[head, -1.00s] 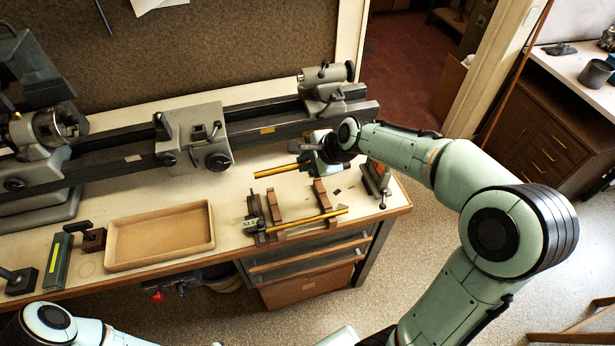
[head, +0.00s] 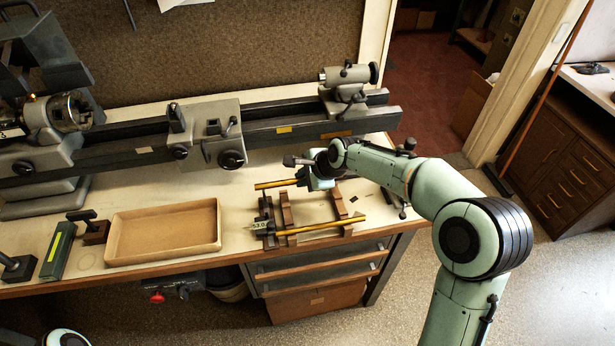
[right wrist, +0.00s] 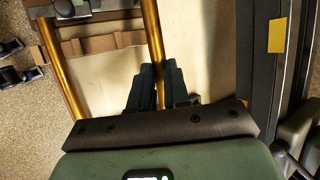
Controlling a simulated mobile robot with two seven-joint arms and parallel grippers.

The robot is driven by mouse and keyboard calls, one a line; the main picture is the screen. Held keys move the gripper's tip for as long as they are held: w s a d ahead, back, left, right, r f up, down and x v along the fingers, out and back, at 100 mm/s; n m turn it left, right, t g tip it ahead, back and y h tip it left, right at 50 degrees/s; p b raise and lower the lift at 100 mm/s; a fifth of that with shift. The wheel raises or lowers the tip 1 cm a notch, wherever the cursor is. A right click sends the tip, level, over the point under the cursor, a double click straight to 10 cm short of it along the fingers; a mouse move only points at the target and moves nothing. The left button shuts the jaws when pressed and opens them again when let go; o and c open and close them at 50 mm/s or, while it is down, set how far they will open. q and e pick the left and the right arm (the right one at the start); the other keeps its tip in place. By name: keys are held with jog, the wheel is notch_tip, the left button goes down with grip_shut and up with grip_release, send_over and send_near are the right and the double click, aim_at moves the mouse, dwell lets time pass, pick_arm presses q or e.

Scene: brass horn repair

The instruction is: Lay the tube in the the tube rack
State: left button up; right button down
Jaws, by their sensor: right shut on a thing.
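A brass tube (head: 272,185) is in my right gripper (head: 304,178), which is shut on it behind the tube rack. The right wrist view shows this tube (right wrist: 153,45) running between the dark fingers (right wrist: 157,86). The tube rack has two wooden cross bars (head: 287,210); one bar also shows in the right wrist view (right wrist: 105,43). A second brass tube (head: 320,226) lies across the front of the bars. The held tube is roughly parallel to it, near the bars' rear ends; I cannot tell if it touches them. My left gripper is out of view.
A small gauge reading about 53.0 (head: 260,225) stands at the rack's left end. An empty tan tray (head: 112,240) is to the left. A grey lathe (head: 215,135) runs along the back. Bench top is clear between tray and lathe.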

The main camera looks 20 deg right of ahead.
jog(key=shift+s+f+b, duration=0.15)
jog(key=shift+f+b, duration=1.4)
jog(key=shift+f, duration=0.8)
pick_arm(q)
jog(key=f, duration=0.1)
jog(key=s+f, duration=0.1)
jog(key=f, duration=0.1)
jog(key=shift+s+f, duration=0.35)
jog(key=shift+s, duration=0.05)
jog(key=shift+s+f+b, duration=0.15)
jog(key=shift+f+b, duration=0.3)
pick_arm(e)
jog(key=shift+f, duration=0.85)
jog(key=c, duration=1)
grip_release()
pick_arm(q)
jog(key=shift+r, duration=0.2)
pick_arm(e)
jog(key=v, duration=1.3)
jog(key=shift+r, duration=0.2)
jog(key=shift+d, duration=0.1)
